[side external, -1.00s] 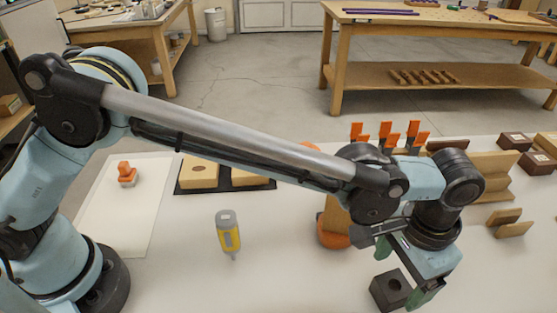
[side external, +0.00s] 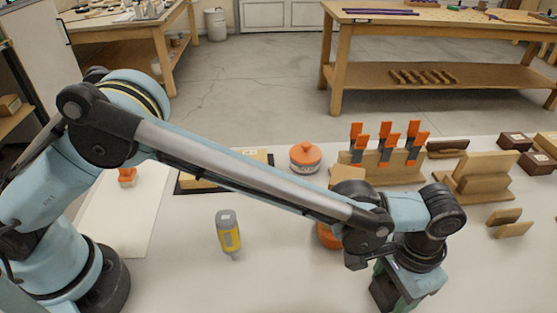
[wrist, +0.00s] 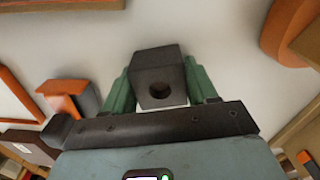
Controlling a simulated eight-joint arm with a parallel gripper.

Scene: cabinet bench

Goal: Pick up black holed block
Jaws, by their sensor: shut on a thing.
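The black holed block (wrist: 155,60) is a dark block with a round hole in the face toward the wrist camera. It sits between the two green fingers of my gripper (wrist: 160,76), one finger against each side. My gripper is shut on it. In the side view the block (side external: 380,293) shows only in part as a dark patch at the bottom, below my wrist and beside the green fingers. My arm hides the rest of it. I cannot tell from these views whether the block touches the table.
A yellow and grey bottle-like item (side external: 228,232) stands on the white table (side external: 180,285) to the left. An orange-lidded jar (side external: 305,158) and a rack with orange-handled clamps (side external: 385,165) are behind. Wooden pieces (side external: 509,222) lie to the right. The table's front left middle is clear.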

